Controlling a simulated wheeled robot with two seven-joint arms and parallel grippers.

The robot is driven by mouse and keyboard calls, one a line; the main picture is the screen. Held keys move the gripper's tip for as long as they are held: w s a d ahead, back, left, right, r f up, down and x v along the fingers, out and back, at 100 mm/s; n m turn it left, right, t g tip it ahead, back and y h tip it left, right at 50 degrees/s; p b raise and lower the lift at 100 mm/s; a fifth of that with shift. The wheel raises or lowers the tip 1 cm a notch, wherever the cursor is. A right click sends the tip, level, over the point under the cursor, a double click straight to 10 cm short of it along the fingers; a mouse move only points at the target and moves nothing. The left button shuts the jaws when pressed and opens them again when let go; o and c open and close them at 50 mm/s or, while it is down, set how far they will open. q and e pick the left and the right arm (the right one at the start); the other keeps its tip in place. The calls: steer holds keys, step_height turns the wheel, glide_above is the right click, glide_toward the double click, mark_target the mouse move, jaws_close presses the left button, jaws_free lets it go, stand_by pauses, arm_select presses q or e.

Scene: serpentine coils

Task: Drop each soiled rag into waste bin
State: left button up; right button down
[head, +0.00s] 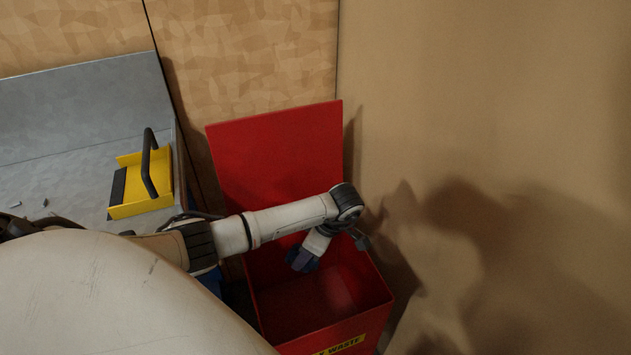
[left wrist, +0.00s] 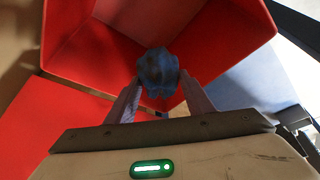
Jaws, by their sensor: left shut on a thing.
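The red waste bin (head: 318,297) stands on the floor with its lid (head: 275,150) open against the wall; its red inside also fills much of the left wrist view (left wrist: 95,55). My left gripper (head: 308,254) reaches over the bin and points down into its opening. It is shut on a crumpled dark blue rag (head: 300,261). In the left wrist view, the rag (left wrist: 158,70) sits between the two fingertips of the gripper (left wrist: 158,92), against the bin's inside. My right gripper is not in view.
A grey metal bench (head: 75,110) is left of the bin, with a yellow tool with a black handle (head: 140,185) on it. Small dark bits (head: 45,202) lie on the bench. A brown wall (head: 490,120) closes off the right.

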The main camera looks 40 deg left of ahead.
arm_select(q)
steer(key=o, duration=1)
steer(key=shift+o, duration=0.2)
steer(key=v, duration=1)
steer(key=shift+r, duration=0.2)
steer(key=shift+s, duration=0.1)
